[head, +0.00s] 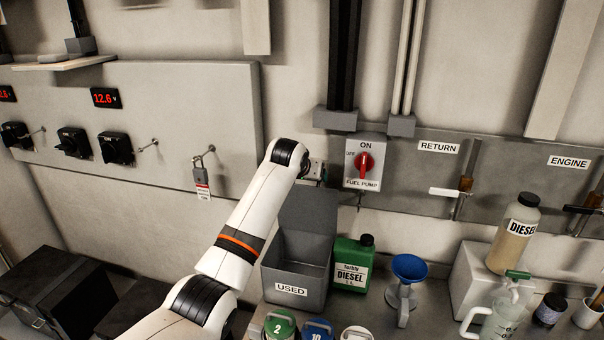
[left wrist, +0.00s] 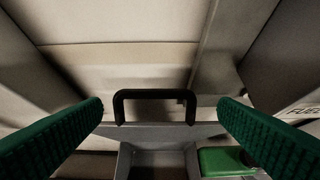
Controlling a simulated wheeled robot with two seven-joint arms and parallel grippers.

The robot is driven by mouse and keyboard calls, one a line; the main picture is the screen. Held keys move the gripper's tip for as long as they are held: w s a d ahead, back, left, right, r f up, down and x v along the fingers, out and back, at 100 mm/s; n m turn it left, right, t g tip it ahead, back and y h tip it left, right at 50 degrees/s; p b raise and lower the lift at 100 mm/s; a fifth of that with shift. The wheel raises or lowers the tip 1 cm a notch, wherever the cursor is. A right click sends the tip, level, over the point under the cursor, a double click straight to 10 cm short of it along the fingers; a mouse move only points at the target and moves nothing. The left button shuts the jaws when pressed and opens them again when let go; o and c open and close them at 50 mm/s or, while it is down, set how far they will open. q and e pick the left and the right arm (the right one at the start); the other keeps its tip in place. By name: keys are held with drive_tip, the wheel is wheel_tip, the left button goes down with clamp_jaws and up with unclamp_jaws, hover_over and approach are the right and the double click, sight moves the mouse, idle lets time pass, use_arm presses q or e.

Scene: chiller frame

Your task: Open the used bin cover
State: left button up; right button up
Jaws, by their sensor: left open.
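The used bin (head: 292,291) is a grey box with a "USED" label on its front, standing on the bench in the head view. Its grey cover (head: 308,212) stands raised at the back, and the bin's inside shows. My left gripper (head: 317,172) is at the cover's top edge, partly hidden behind my wrist. In the left wrist view, the green-padded fingers of my left gripper (left wrist: 160,104) are spread wide, one on each side of the cover's black handle (left wrist: 155,94). They appear apart from the handle. My right gripper is not in view.
A green diesel can (head: 352,264) stands close right of the bin, with a blue funnel (head: 408,268) beyond it. The fuel pump switch (head: 365,164) is on the wall just right of my left gripper. Several capped containers stand in front of the bin.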

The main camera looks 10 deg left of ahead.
use_arm(q)
drive_tip(key=b+v, duration=0.1)
drive_tip(key=v, duration=0.3)
drive_tip(key=shift+s, duration=0.25)
drive_tip(key=shift+c, duration=0.5)
